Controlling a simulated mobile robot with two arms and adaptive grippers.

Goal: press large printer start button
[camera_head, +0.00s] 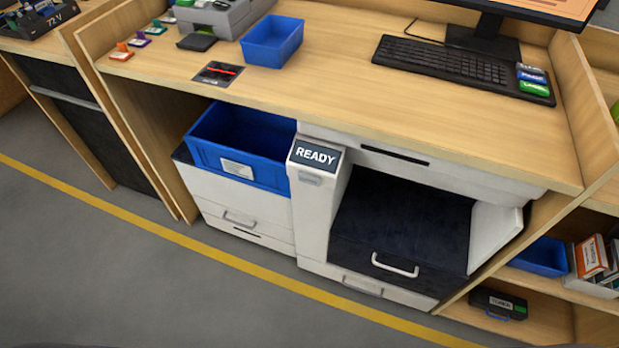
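The large white printer (315,215) stands under the wooden desk. Its small dark screen (316,155) is tilted and reads READY. A small grey button-like piece (309,178) sits on the white column just below the screen; I cannot tell whether it is the start button. A dark block with a white handle (397,232) fills the printer's right bay. Neither of my grippers is in view.
A blue bin (240,150) sits on the printer's left part. On the desk (330,95) are a smaller blue bin (272,42), a keyboard (455,65) and a monitor (487,22). Shelves stand at right. The grey floor (130,270) in front is clear, with a yellow line.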

